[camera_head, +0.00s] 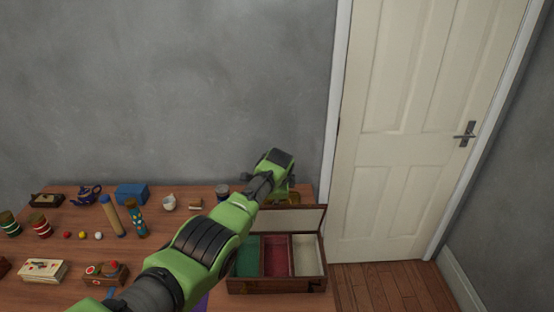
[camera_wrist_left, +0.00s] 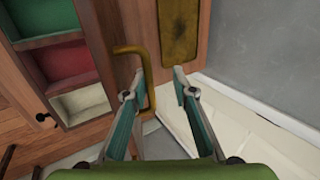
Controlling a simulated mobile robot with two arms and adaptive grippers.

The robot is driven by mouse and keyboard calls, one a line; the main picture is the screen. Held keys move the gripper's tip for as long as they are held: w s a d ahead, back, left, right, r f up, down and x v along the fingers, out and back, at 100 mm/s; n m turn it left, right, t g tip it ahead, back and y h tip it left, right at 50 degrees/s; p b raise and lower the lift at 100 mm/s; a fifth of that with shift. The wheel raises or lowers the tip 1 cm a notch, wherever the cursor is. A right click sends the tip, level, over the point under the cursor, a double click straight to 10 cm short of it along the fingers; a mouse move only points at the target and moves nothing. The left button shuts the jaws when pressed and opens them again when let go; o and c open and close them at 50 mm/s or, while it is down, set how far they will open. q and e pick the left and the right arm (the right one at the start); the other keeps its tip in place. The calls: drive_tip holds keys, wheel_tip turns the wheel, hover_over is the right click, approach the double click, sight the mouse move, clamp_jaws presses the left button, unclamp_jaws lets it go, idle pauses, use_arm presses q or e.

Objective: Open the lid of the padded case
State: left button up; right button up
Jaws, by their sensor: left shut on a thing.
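The padded case (camera_head: 277,286) is a wooden box at the table's right end, with green, red and cream compartments. Its lid (camera_head: 295,219) stands raised at the back, pale lining facing forward. My left arm reaches over the case's left side, its wrist behind the lid; the fingers are hidden in the head view. In the left wrist view my left gripper (camera_wrist_left: 163,76) is shut on the lid (camera_wrist_left: 122,25), beside a brass loop handle (camera_wrist_left: 134,50) and a brass plate (camera_wrist_left: 180,28). Whether the handle is between the fingers, I cannot tell. My right gripper is out of view.
A grey wall (camera_head: 170,90) is behind; a white door (camera_head: 425,130) is right.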

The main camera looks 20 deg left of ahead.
use_arm(q)
drive_tip(key=shift+t, duration=0.3)
drive_tip(key=r+p, duration=0.1)
drive_tip(key=r, duration=0.1)
drive_tip(key=r+p, duration=0.2)
drive_tip(key=r, duration=0.1)
drive_tip(key=s+r+p, duration=0.1)
drive_tip(key=r+p, duration=0.1)
drive_tip(key=r, duration=0.1)
drive_tip(key=shift+r, duration=0.2)
drive_tip(key=shift+w+d, duration=0.1)
drive_tip(key=shift+w+r, duration=0.15)
drive_tip(key=shift+r, duration=0.2)
drive_tip(key=shift+s+d+r, duration=0.1)
drive_tip(key=shift+s+r, duration=0.15)
drive_tip(key=shift+r, duration=0.65)
drive_tip(key=shift+s+d+r, duration=0.1)
drive_tip(key=shift+s+r, duration=0.1)
drive_tip(key=shift+r, duration=0.7)
drive_tip(key=shift+s+d+r, duration=0.1)
drive_tip(key=shift+s+r, duration=0.15)
drive_tip(key=shift+r, duration=0.65)
